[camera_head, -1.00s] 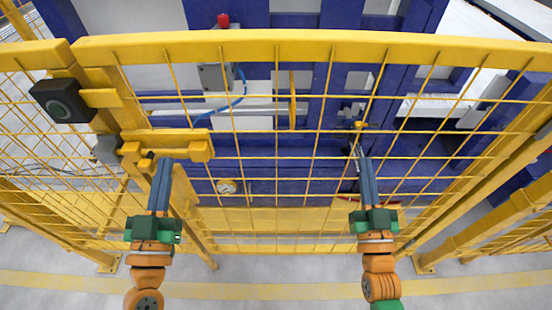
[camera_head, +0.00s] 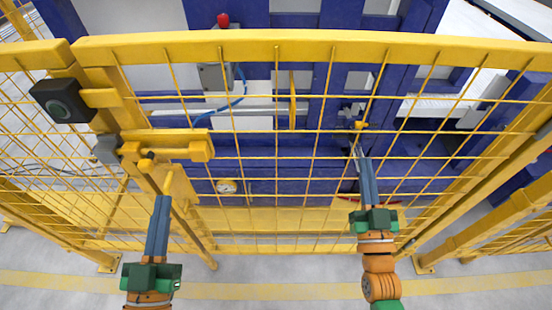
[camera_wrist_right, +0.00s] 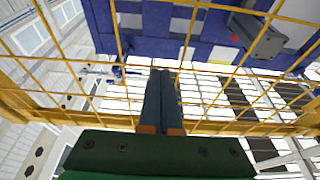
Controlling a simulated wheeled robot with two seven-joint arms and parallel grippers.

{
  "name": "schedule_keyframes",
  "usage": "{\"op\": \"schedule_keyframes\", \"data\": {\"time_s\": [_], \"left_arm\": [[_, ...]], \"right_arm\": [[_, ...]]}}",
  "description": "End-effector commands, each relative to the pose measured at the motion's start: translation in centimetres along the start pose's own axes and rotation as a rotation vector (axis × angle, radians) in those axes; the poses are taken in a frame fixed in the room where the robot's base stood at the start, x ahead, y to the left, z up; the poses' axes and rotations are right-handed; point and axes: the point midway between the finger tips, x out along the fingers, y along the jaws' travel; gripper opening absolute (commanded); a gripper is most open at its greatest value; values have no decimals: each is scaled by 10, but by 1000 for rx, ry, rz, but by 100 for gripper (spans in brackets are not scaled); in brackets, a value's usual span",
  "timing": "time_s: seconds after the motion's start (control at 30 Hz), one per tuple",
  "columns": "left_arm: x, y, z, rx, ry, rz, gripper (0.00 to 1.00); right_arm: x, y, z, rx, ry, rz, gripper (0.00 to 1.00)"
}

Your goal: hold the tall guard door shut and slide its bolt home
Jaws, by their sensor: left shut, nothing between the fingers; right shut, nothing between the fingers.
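The tall guard door is a yellow frame (camera_head: 310,43) with wire mesh, standing upright across the head view. Its left edge meets the fixed fence post, with no clear gap visible. The yellow bolt assembly (camera_head: 180,148) lies horizontally at the door's left edge; I cannot tell how far the bolt reaches into its keeper. My left gripper (camera_head: 162,199) is shut and empty, below the bolt and apart from it. My right gripper (camera_head: 360,154) is shut and empty, its tips at the mesh right of the door's middle. The right wrist view shows these fingertips (camera_wrist_right: 160,72) close to a mesh wire.
A black box with a round face (camera_head: 63,101) sits on the left post. Behind the mesh are a blue machine (camera_head: 265,155), a grey box with a red button (camera_head: 216,76) and a gauge (camera_head: 227,186). Grey floor lies in front.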

Motion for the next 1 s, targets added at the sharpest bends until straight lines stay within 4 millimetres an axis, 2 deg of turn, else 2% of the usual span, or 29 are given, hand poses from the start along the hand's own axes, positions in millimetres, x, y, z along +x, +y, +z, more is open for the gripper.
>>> {"op": "schedule_keyframes", "data": {"time_s": [0.07, 0.53, 1.0], "left_arm": [[0, 0, 0, 0, 0, 0, 0], [0, 0, 0, 0, 0, -1, 0], [0, 0, 0, 0, -1, 0, 0]], "right_arm": [[-3, 0, -1, 0, 0, 0, 0], [-63, 0, -18, 0, -3, -1, 0], [-67, 0, -20, 0, -1, 0, 0]]}}
